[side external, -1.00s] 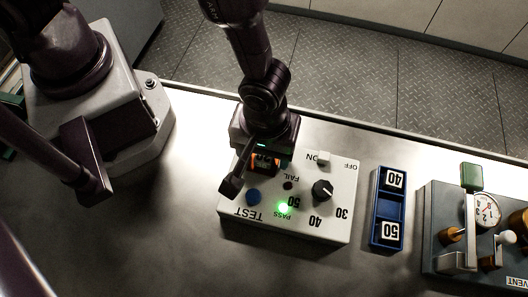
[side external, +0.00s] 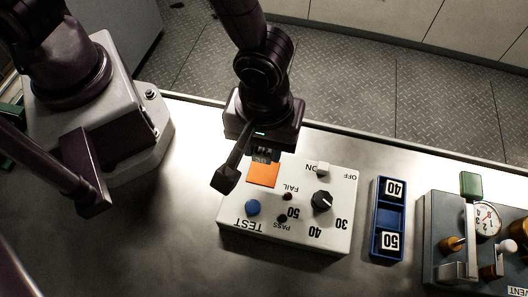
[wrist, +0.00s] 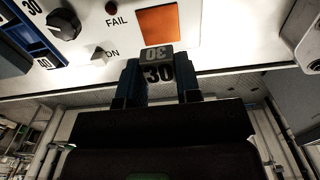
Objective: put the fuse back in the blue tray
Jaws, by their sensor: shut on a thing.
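My gripper (side external: 265,154) is shut on a fuse marked 30 (wrist: 157,72), which sits between the two blue-looking fingertips in the wrist view. The gripper holds it above the tester, close to the orange pad (side external: 263,174), which is bare; in the side view the fuse is mostly hidden in shadow. The blue tray (side external: 389,218) lies to the right of the tester. It has a fuse marked 40 (side external: 393,188) at its far end and one marked 50 (side external: 390,242) at its near end. The middle compartment is empty.
The white tester box (side external: 335,236) has a black knob (side external: 322,201), a blue TEST button (side external: 252,207), an ON/OFF switch (side external: 322,168) and dark PASS and FAIL lamps. A grey unit with a gauge (side external: 487,219) and valves stands right of the tray. Bare bench lies in front.

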